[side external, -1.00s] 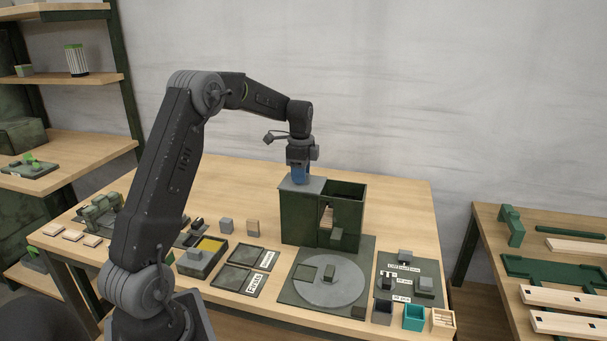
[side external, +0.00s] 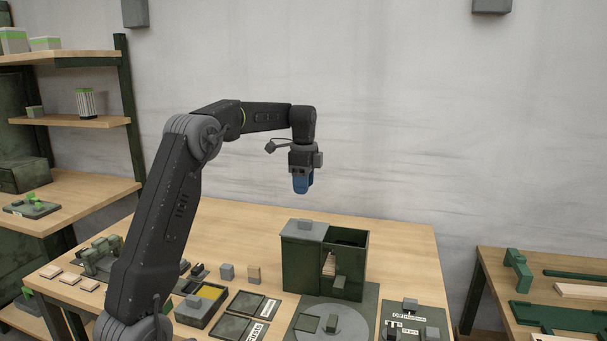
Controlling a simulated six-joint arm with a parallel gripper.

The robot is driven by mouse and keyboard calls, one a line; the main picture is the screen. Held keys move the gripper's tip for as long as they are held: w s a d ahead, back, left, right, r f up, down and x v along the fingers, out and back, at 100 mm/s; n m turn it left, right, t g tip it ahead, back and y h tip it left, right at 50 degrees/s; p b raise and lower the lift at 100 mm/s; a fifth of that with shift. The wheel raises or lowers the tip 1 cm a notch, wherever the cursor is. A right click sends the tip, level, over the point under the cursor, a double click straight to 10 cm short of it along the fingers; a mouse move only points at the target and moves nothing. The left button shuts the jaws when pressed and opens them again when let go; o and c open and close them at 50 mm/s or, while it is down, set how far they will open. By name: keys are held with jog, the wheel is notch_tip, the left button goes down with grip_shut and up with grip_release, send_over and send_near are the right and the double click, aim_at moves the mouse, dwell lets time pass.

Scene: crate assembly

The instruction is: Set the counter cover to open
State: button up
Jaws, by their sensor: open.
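A dark green box (side external: 298,270) stands on the wooden table. A grey cover plate (side external: 291,231) with a small block-shaped handle (side external: 305,224) lies over the left part of its top. The right part of the top is uncovered and shows a dark interior. My gripper (side external: 302,191), with blue fingers, points down above the cover, clear of the handle. It is open and holds nothing visible. The gap between its fingers is hard to make out from this side.
A round grey disc (side external: 327,327) lies in front of the box. A yellow-filled tray (side external: 203,304), small blocks (side external: 227,272) and labelled dark trays (side external: 246,304) lie to the left. A panel with grey blocks (side external: 410,305) is at the right. The table behind the box is clear.

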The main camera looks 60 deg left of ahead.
notch_tip(320, 180, up, 3)
jog(key=shift+f, duration=0.1)
dwell(0.5)
jog(key=s+d+r+n+t, duration=0.15)
jog(key=s+d, duration=0.25)
jog(key=d, duration=0.6)
jog(key=s+d+r+n+t, duration=0.1)
jog(key=s+d+r+n, duration=0.15)
jog(key=s+d, duration=0.45)
jog(key=s+d+f+n+t, duration=0.1)
jog(key=s+d+f+n, duration=0.1)
jog(key=s+d+f, duration=0.2)
jog(key=s+d+f+n+t, duration=0.2)
jog(key=s+d+f+n, duration=0.1)
jog(key=s+d, duration=0.5)
jog(key=shift+d+f, duration=0.5)
